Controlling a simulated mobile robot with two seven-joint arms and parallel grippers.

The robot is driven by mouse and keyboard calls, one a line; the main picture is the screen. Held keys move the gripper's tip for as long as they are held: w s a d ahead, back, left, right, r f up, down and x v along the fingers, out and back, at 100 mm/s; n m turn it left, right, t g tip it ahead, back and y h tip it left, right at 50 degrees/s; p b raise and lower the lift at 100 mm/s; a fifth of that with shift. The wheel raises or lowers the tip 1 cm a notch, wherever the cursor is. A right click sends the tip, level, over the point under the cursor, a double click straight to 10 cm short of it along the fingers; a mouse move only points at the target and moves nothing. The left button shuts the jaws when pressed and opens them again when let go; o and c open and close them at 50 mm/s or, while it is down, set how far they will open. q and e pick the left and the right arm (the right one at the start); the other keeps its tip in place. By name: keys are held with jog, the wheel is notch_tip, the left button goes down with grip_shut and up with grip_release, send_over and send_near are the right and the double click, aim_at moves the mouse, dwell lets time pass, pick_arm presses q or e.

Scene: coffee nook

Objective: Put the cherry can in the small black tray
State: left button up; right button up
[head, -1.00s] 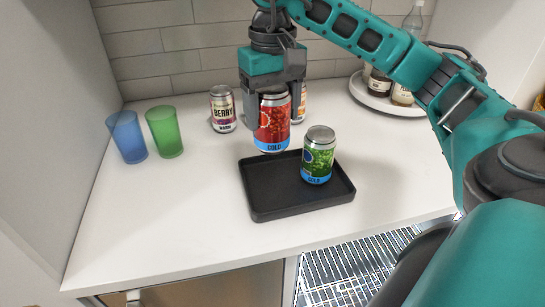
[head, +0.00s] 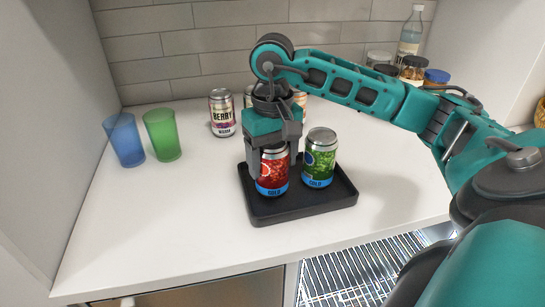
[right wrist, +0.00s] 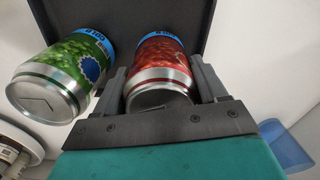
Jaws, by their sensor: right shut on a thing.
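The red cherry can (head: 272,176) is upright in the left part of the small black tray (head: 300,213). My right gripper (head: 273,160) reaches down from above and is shut on the can's upper part. In the right wrist view the red can (right wrist: 160,65) sits between the two fingers, with the tray (right wrist: 135,12) beyond it. Whether the can's base touches the tray floor is hard to tell. A green can (head: 319,160) stands upright in the tray just right of the red one; it also shows in the right wrist view (right wrist: 62,75). My left gripper is not in view.
A berry can (head: 222,113) stands behind, with other cans partly hidden by my arm. A blue cup (head: 124,140) and a green cup (head: 162,135) stand at the left. Jars and a bottle (head: 410,35) are at the back right. The counter left of the tray is clear.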

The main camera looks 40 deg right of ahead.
jog(key=shift+f, duration=0.15)
jog(key=o, duration=1.4)
jog(key=shift+c, duration=0.2)
jog(key=shift+r, duration=0.35)
notch_tip(320, 180, up, 5)
jog(key=shift+w+r, duration=0.1)
notch_tip(320, 180, up, 6)
jog(key=p, duration=0.2)
jog(key=shift+f+p, duration=0.25)
jog(key=shift+p, duration=0.1)
jog(key=shift+r, duration=0.5)
